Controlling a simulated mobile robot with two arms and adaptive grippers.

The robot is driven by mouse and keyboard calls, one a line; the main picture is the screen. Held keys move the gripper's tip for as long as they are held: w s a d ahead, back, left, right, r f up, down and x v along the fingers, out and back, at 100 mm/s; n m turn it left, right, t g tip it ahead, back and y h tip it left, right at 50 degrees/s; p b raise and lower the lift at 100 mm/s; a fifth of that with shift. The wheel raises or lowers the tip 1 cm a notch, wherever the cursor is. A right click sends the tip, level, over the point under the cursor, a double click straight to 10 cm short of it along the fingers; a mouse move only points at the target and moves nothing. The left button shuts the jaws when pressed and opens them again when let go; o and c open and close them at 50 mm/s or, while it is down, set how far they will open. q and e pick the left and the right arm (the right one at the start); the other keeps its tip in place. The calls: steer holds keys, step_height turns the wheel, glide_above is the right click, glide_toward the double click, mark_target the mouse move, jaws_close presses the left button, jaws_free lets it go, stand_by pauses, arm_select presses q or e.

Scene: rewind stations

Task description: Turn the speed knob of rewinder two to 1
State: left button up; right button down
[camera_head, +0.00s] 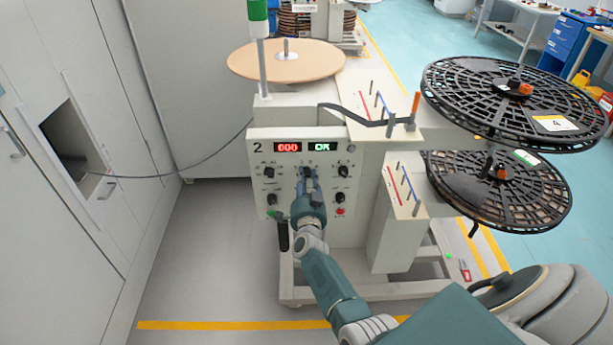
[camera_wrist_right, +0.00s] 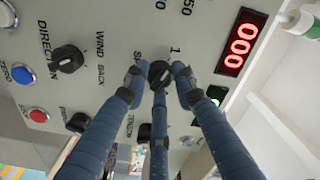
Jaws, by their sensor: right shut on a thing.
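Rewinder two's pale control panel (camera_head: 260,192) carries a "2", a red display reading 000 (camera_head: 288,147) and a green "OK" display (camera_head: 321,147). My right gripper (camera_head: 307,174) reaches the upper middle of the panel from below. In the right wrist view its blue fingers (camera_wrist_right: 160,82) are shut around a black knob (camera_wrist_right: 158,70), under a partly covered label starting "SP" and beside a "1". The fingers hide much of this speed knob, and I cannot tell where its pointer stands. My left gripper is not in view.
Other black knobs surround it, including the direction knob (camera_wrist_right: 67,58). Blue (camera_wrist_right: 23,74) and red (camera_wrist_right: 38,115) buttons are near the panel edge. Black reels (camera_head: 490,90) overhang at right, and a tan disc (camera_head: 286,62) lies behind. Clear floor (camera_head: 215,260) is at left.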

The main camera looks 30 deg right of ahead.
steer(key=c, duration=2.5)
jaws_free()
steer(key=shift+n, duration=1.2)
steer(key=shift+c, duration=0.2)
jaws_close()
steer(key=o, duration=1.1)
jaws_free()
steer(key=shift+d, duration=0.1)
steer(key=shift+o, duration=0.2)
steer(key=shift+s, duration=0.15)
steer(key=v, duration=0.7)
